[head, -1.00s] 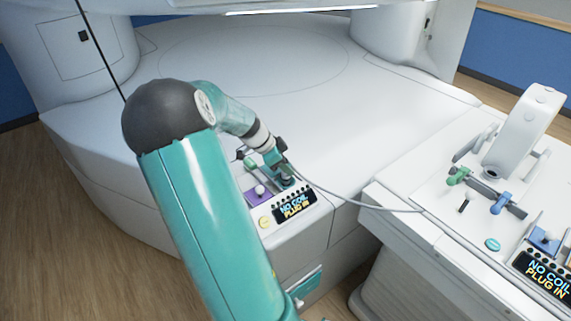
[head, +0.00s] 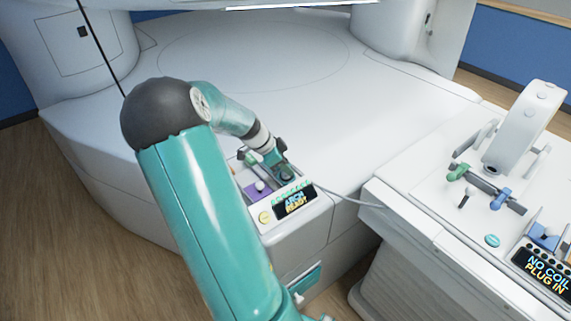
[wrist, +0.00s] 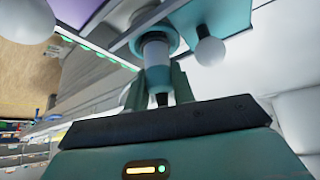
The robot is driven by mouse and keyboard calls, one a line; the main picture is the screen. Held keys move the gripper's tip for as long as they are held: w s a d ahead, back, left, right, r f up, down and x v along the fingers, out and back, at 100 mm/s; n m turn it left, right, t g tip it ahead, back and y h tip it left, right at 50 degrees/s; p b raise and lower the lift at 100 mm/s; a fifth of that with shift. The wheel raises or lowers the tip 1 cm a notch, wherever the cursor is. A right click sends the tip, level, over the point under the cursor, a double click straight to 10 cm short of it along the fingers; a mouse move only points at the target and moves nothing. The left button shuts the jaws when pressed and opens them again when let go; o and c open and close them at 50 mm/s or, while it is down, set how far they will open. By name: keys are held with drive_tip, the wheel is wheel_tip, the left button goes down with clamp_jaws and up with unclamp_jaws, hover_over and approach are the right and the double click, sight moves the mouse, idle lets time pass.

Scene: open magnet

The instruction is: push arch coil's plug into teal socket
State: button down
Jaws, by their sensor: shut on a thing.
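My gripper (head: 282,170) is at the white console, shut on the arch coil's plug. In the wrist view, the fingers (wrist: 156,92) close around the plug's pale cylinder (wrist: 156,55), whose far end is inside the ring of the teal socket (wrist: 152,34). The console display (head: 294,201) reads "ARCH READY", with a row of green lights above it. The arch coil (head: 522,125), a white arch, stands on the table at right. In the head view my gripper mostly hides the plug and socket.
A purple socket panel (head: 257,190) with a pale knob sits left of the teal one. A grey cable (head: 350,199) runs from the console towards the right table (head: 420,215). A second display (head: 545,274) there reads "NO COIL PLUG IN". The broad white surface behind is clear.

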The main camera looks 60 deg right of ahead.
drive_tip(key=c, duration=1.1)
unclamp_jaws()
drive_tip(key=v, duration=1.4)
drive_tip(key=shift+f, duration=0.1)
